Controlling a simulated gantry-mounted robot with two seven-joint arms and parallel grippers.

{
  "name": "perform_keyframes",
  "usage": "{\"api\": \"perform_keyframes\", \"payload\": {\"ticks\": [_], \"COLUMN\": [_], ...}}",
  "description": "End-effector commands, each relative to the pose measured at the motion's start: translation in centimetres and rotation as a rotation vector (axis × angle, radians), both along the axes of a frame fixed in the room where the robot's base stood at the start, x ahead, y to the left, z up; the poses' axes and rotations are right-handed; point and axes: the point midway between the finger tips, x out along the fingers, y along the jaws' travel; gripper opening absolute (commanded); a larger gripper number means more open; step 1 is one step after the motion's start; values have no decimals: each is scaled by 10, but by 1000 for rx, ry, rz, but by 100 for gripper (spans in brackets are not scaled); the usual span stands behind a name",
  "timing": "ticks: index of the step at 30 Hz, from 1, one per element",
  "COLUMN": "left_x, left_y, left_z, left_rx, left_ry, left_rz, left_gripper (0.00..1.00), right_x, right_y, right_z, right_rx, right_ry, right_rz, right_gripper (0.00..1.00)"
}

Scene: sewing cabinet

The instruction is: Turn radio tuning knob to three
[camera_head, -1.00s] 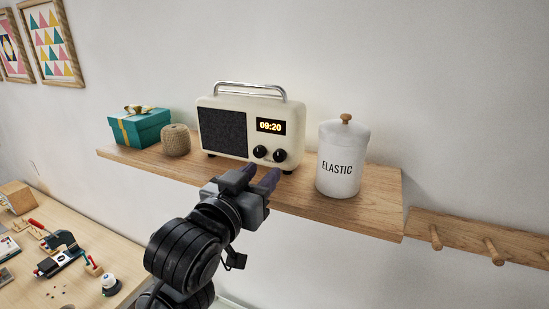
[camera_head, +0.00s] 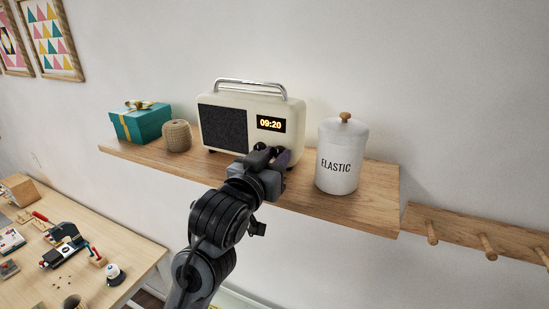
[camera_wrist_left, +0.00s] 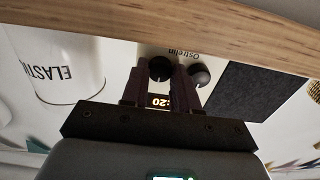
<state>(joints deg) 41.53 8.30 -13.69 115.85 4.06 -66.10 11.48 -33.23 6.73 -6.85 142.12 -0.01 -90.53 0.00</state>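The cream radio (camera_head: 225,98) stands on the wooden shelf, with a dark speaker cloth and a display reading 09:20. Its two dark knobs sit low on the front and are mostly hidden by my gripper in the head view. In the left wrist view, which is upside down, the knob nearer the canister (camera_wrist_left: 159,66) lies between my fingertips, and the other knob (camera_wrist_left: 201,76) is just outside them. My left gripper (camera_head: 270,155) is at the radio's front with its purple fingers apart, one on each side of that knob. Contact cannot be told. My right gripper is not in view.
A white ELASTIC canister (camera_head: 341,160) stands close to the radio's right. A twine ball (camera_head: 177,136) and a teal gift box (camera_head: 142,124) are on its left. The shelf (camera_head: 370,205) has an open edge in front. A cluttered table (camera_head: 130,250) is lower left.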

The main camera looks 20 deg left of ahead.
Motion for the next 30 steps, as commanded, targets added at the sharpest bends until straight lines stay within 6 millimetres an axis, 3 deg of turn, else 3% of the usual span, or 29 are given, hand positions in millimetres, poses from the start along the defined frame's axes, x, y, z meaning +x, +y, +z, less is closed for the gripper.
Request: {"api": "perform_keyframes", "payload": {"ticks": [1,4,17,30], "left_x": [0,0,0,0], "left_y": [0,0,1,1], "left_z": [0,0,1,1], "left_rx": [0,0,88,456], "left_ry": [0,0,-5,-26], "left_rz": [0,0,1,2], "left_gripper": [14,0,0,0], "right_x": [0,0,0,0], "right_y": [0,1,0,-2], "right_z": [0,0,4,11], "right_rx": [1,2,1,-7], "right_ry": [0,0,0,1], "right_rz": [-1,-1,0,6], "right_gripper": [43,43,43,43]}}
